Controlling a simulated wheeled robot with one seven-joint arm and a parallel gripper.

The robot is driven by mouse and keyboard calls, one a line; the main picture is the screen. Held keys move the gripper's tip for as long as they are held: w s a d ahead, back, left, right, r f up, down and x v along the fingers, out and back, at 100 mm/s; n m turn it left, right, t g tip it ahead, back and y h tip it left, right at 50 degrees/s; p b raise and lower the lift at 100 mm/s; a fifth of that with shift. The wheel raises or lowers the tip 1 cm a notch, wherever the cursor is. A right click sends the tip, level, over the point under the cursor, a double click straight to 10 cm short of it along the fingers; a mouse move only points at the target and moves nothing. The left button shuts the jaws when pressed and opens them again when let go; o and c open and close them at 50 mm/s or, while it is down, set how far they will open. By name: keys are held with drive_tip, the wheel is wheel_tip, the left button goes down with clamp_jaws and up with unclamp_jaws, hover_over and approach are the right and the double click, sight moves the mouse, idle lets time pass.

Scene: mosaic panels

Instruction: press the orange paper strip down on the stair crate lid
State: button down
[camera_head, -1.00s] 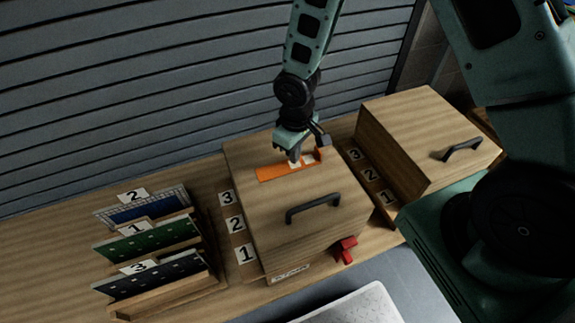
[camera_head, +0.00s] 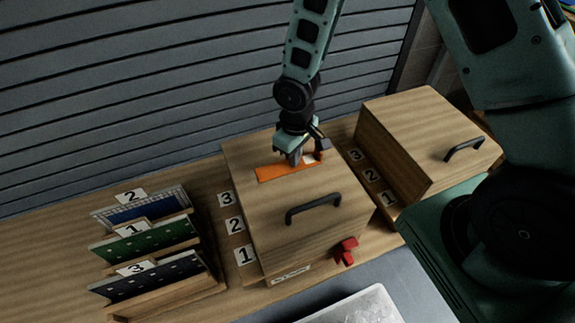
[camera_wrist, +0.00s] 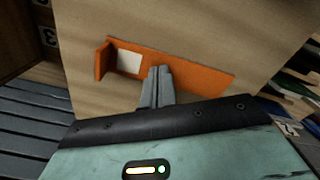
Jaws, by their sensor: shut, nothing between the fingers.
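The orange paper strip (camera_head: 275,171) lies across the back part of the wooden stair crate lid (camera_head: 265,205), which has a dark handle (camera_head: 314,208). In the wrist view the strip (camera_wrist: 200,76) runs across the lid (camera_wrist: 200,25), with a white patch (camera_wrist: 129,62) near its left end and an upturned orange end beside it. My gripper (camera_head: 296,161) is over the strip, pointing down. In the wrist view its fingertips (camera_wrist: 160,70) are together and overlap the strip's lower edge, right of the white patch. I cannot tell whether they touch it.
A second wooden crate (camera_head: 410,125) with a dark handle stands at the right. A rack with several numbered panels (camera_head: 145,238) stands at the left. A red object (camera_head: 346,251) sits by the crate's front. A white tray (camera_head: 365,303) is at the bottom edge.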

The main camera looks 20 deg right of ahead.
drive_tip(key=shift+r, duration=0.1)
wheel_tip(320, 180, up, 8)
drive_tip(key=p, duration=0.6)
drive_tip(key=shift+p, duration=0.35)
idle(0.4)
drive_tip(key=s+a+r+n, duration=0.1)
drive_tip(key=s+a+r, duration=0.2)
drive_tip(key=s+r, duration=0.7)
drive_tip(key=s+a+r, duration=0.3)
drive_tip(key=s+r, duration=0.7)
drive_tip(key=r, duration=0.1)
drive_tip(key=shift+a+n+y, duration=0.15)
drive_tip(key=shift+n+y, duration=0.15)
drive_tip(key=shift+n, duration=0.1)
